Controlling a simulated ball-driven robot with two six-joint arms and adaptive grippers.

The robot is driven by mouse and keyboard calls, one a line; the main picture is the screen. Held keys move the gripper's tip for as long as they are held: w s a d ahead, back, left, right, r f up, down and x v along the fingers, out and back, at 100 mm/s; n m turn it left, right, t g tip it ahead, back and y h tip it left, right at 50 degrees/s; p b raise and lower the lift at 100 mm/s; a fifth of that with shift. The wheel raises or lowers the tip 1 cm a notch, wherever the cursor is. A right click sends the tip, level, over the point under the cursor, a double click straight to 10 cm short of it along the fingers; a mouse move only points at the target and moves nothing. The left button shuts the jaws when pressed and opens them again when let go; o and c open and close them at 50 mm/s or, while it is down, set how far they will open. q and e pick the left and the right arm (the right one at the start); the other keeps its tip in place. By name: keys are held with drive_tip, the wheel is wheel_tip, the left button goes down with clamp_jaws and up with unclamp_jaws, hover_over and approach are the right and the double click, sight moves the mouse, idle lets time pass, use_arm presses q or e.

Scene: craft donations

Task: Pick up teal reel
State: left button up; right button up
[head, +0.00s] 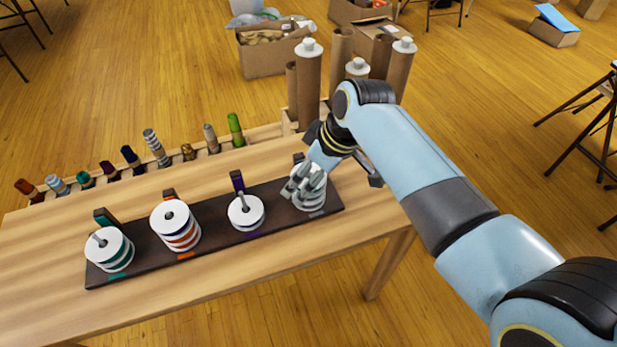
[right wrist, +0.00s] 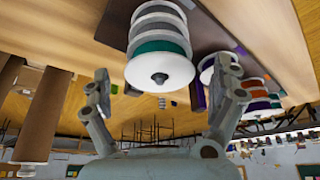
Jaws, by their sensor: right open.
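A teal reel (right wrist: 160,48) with white flanges is at the open end of the rightmost stack, against grey reels (right wrist: 160,15), in the right wrist view. In the head view my gripper mostly covers it above the grey reels (head: 313,202). My right gripper (head: 299,183) is open at this stack. In the right wrist view its fingers (right wrist: 164,74) are on either side of the teal reel, apart from it, with nothing held. Another stack with teal (head: 112,254) stands at the far left of the dark rack (head: 222,241). My left gripper is not in view.
An orange-banded stack (head: 177,229) and a purple-marked stack (head: 245,213) stand on the same rack. Tall cardboard tubes (head: 309,85) with white caps rise just behind my right gripper. A row of small rolls (head: 153,146) lines the table's back edge. The front tabletop (head: 190,285) is clear.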

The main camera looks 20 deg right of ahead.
drive_tip(key=shift+w+f, duration=0.1)
drive_tip(key=shift+f, duration=0.15)
drive_tip(key=c, duration=1.1)
drive_tip(key=shift+r, duration=0.6)
wheel_tip(320, 180, up, 3)
drive_tip(key=shift+f, duration=0.15)
drive_tip(key=s+d+r, duration=0.2)
drive_tip(key=d, duration=0.1)
drive_tip(key=s+d+r, duration=0.2)
drive_tip(key=d, duration=0.1)
drive_tip(key=s+d+r, duration=0.3)
drive_tip(key=shift+d+r, duration=0.1)
drive_tip(key=shift+d, duration=0.05)
